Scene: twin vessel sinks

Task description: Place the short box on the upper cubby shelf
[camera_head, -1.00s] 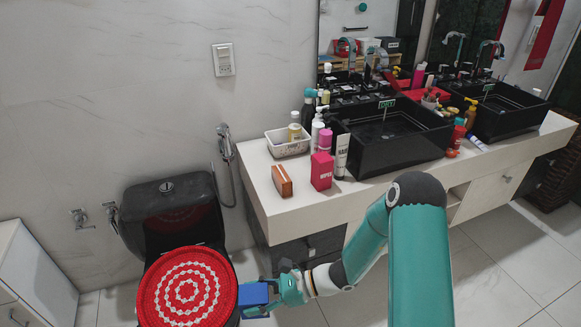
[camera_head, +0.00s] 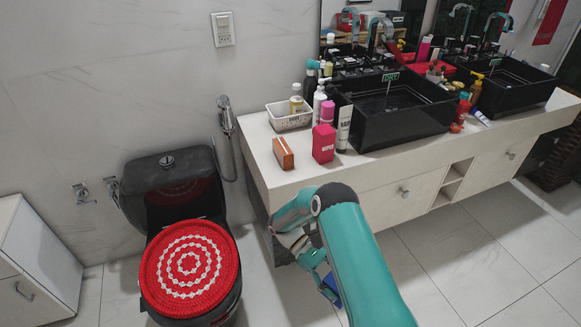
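A blue box (camera_head: 333,290), which appears to be the short box, is at my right gripper (camera_head: 323,278), low in front of the counter. The gripper appears shut on it. My own arm hides most of the box and part of the fingers. The cubby (camera_head: 455,178) is an open recess with a shelf in the counter front, between two drawers, to the right of the gripper. Its upper compartment (camera_head: 461,168) looks empty from here, though its depth is not visible. My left gripper is not in view.
The counter (camera_head: 285,178) carries an orange-brown box (camera_head: 283,153), a red wipes box (camera_head: 324,144), a white basket (camera_head: 288,121), bottles and two black sinks. A toilet with a red round cover (camera_head: 190,264) stands left. The tiled floor in front of the cubby is clear.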

